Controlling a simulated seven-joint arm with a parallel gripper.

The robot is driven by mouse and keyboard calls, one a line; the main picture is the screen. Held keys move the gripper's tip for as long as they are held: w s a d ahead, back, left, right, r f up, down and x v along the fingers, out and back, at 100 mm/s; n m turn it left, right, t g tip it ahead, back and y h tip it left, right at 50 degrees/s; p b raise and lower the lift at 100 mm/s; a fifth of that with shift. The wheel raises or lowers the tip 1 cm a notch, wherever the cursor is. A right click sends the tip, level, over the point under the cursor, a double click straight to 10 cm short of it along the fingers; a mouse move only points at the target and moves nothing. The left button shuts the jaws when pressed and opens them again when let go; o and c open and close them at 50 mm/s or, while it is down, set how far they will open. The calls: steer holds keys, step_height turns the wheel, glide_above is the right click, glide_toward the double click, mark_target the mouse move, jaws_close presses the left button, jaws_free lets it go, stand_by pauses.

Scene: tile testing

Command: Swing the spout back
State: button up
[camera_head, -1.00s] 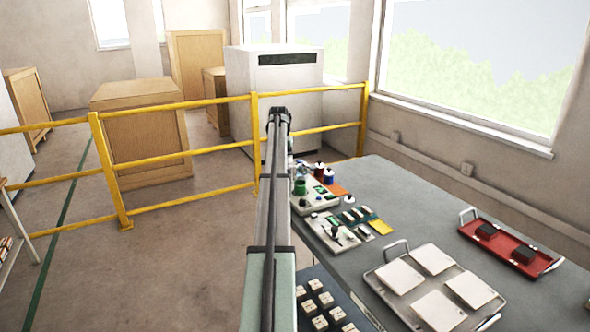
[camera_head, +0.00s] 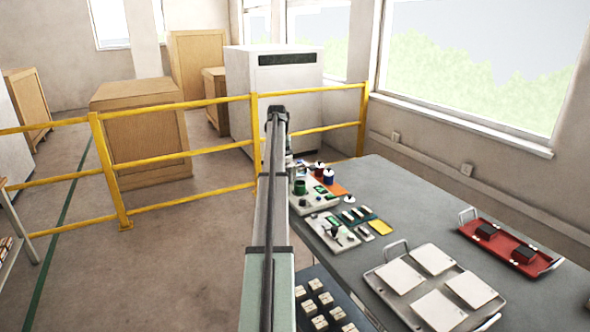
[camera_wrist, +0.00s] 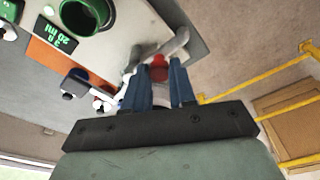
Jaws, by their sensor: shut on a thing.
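My gripper (camera_wrist: 158,74) has blue fingers and is shut on the spout (camera_wrist: 181,41), a pale grey arm at the edge of a light grey dispenser panel (camera_wrist: 135,30) in the wrist view. Something red shows between the fingertips. A green round cup (camera_wrist: 82,16) lies on the panel to the left, apart from the spout, beside a lit display reading 20 ml (camera_wrist: 55,37). In the head view the dispenser (camera_head: 318,203) stands at the bench's far left corner; my arm hides the gripper and most of the spout there.
Blue and red-capped bottles (camera_head: 328,176) stand close to the dispenser on an orange mat (camera_head: 340,189). A control board (camera_head: 333,232), a tray of white tiles (camera_head: 397,276) and a red tray (camera_head: 496,248) lie nearer. A yellow rail (camera_head: 190,153) runs behind the bench.

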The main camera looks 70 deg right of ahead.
steer(key=o, duration=0.9)
steer(key=shift+r, duration=0.15)
steer(key=shift+r, duration=2.9)
steer(key=shift+w+d, duration=0.1)
